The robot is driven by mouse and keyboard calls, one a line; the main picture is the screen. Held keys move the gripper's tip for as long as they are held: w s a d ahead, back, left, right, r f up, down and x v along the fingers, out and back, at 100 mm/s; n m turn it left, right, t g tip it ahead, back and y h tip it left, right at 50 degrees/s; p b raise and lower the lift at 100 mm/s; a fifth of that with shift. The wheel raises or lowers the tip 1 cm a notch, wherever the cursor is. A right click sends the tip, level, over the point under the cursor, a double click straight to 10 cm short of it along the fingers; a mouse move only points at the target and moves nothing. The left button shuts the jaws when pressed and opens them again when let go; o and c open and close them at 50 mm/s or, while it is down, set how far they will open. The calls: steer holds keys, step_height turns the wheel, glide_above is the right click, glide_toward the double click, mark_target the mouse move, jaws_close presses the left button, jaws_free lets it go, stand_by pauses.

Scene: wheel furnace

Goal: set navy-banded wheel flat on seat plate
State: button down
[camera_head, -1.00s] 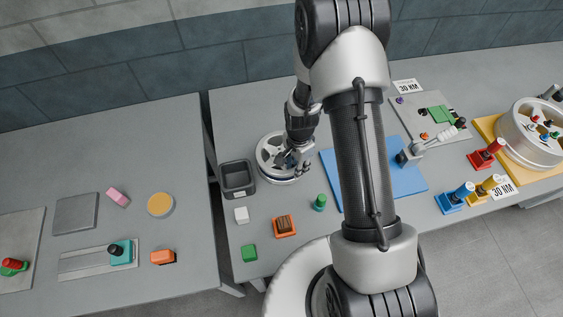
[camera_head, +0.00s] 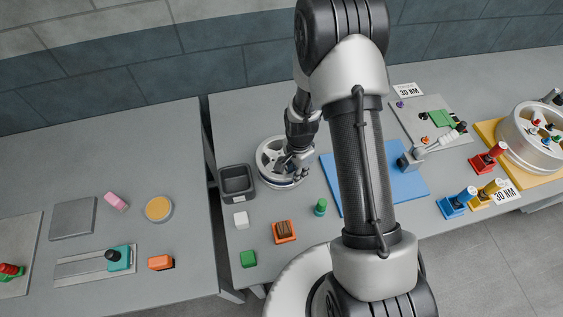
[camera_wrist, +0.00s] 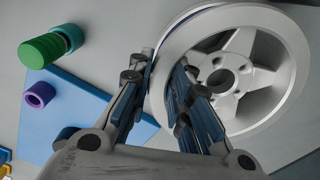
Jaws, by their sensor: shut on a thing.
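The wheel (camera_head: 268,153) is silver with open spokes and lies about flat towards the back left of the middle table. In the wrist view the wheel (camera_wrist: 265,50) shows its spoked face, and a thin dark blue line runs along its outer side. My gripper (camera_head: 297,165) is at the wheel's right side. In the wrist view my gripper (camera_wrist: 162,95) has its fingers on either side of the rim, shut on it. I cannot tell whether the wheel touches what is beneath it. No plate shows clearly under it, so I cannot tell which plate is the seat plate.
A dark bin (camera_head: 237,184) stands close left of the wheel. A blue mat (camera_head: 405,183) lies to the right, partly behind my arm. A green cylinder (camera_head: 320,206) and an orange block (camera_head: 284,232) stand in front. A grey square plate (camera_head: 73,216) lies on the left table.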

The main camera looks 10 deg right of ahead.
steer(key=shift+w+r, duration=0.1)
steer(key=shift+r, duration=0.1)
stand_by(0.3)
steer(key=shift+r, duration=0.15)
steer(key=shift+r+p, duration=2.15)
steer(key=shift+r, duration=1.05)
